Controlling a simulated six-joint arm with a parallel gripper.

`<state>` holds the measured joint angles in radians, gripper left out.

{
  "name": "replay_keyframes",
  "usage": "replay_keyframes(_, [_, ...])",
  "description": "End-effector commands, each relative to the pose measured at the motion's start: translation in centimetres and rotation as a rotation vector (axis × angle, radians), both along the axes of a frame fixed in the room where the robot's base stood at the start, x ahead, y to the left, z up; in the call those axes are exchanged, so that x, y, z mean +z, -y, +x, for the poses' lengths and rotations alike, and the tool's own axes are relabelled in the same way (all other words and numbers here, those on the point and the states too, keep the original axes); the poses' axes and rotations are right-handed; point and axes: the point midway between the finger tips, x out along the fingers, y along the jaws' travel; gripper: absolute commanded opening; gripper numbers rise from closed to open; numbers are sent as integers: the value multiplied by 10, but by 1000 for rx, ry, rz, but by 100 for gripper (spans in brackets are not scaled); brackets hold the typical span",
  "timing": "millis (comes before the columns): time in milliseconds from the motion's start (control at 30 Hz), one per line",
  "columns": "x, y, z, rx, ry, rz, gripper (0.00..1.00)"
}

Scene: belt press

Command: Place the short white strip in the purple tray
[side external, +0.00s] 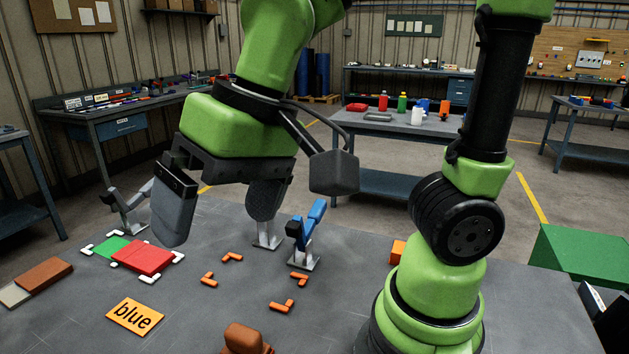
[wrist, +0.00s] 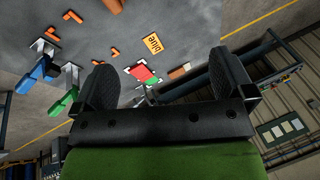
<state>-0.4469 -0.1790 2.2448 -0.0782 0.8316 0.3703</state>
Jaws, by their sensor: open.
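I can make out no purple tray and no piece that is clearly a short white strip in either view. Small white corner pieces (side external: 178,257) surround a red block (side external: 148,256) and a green piece (side external: 111,247) on the grey table. A pale flat piece (side external: 14,295) lies beside a brown block (side external: 44,275) at the left edge. My gripper (side external: 216,228) is open and empty, raised above the table, in front of the clamps in the side view. In the wrist view my gripper (wrist: 166,76) has its fingers wide apart, with the red block (wrist: 147,72) far beyond them.
An orange card reading "blue" (side external: 134,316) lies at the front. Orange corner pieces (side external: 282,307) mark a bare patch of table. A brown object (side external: 246,340) is at the near edge.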

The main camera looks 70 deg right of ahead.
Motion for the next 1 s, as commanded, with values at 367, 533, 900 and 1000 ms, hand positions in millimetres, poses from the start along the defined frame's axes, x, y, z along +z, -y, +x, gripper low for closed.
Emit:
replay_keyframes(367, [32, 81, -51, -154, 286, 6, 100])
replay_keyframes(533, [32, 85, -56, -161, 310, -4, 100])
replay_keyframes(900, [32, 85, -55, -159, 309, -3, 100])
replay_keyframes(1000, [32, 85, -55, -159, 309, -3, 100])
